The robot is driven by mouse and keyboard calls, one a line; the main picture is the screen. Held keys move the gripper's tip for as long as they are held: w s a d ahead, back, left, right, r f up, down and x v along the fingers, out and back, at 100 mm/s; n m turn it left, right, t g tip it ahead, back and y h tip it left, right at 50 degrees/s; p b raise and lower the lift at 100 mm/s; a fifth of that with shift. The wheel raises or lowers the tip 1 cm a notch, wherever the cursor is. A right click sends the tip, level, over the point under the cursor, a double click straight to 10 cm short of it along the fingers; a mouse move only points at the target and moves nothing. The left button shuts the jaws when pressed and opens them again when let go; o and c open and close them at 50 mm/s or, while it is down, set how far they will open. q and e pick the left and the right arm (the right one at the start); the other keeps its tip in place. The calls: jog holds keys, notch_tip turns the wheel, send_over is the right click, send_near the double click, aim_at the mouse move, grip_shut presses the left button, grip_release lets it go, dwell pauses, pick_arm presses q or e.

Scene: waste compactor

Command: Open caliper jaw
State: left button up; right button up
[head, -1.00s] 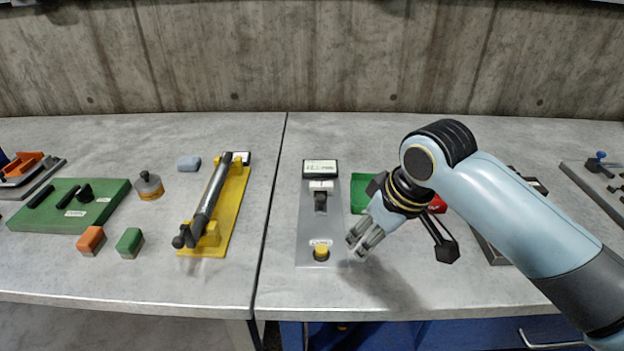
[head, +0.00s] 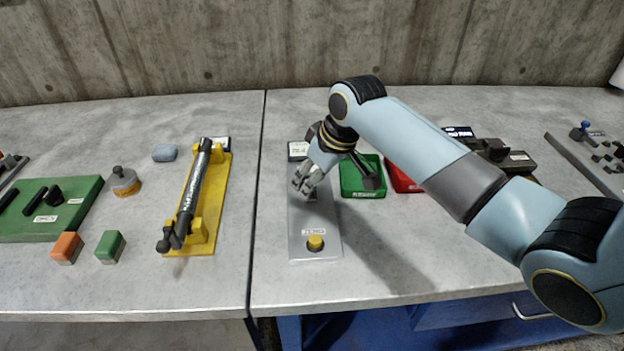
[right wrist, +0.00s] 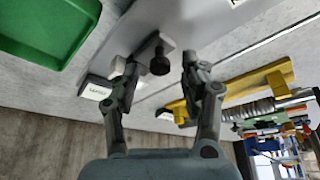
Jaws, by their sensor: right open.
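The caliper device is a grey plate (head: 328,215) on the bench, with a white display (head: 298,150) at its far end and a yellow zero button (head: 315,242) near its front. My right gripper (head: 306,186) is over the middle of the plate and hides most of the slider there. In the right wrist view the right gripper (right wrist: 160,68) is open. A dark knob (right wrist: 160,58) on a light grey jaw piece shows between and beyond its fingertips, and I cannot tell whether they touch. The display also shows there (right wrist: 97,88). My left gripper is out of view.
A green tray (head: 362,190) and a red tray (head: 402,178) stand right of the plate, under my right arm. A yellow stand (head: 212,202) with a dark bar lies to the left. Orange (head: 66,247) and green (head: 110,246) blocks sit further left. The bench front is clear.

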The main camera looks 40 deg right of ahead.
jog(key=shift+w+f, duration=0.15)
jog(key=shift+f, duration=0.25)
grip_shut()
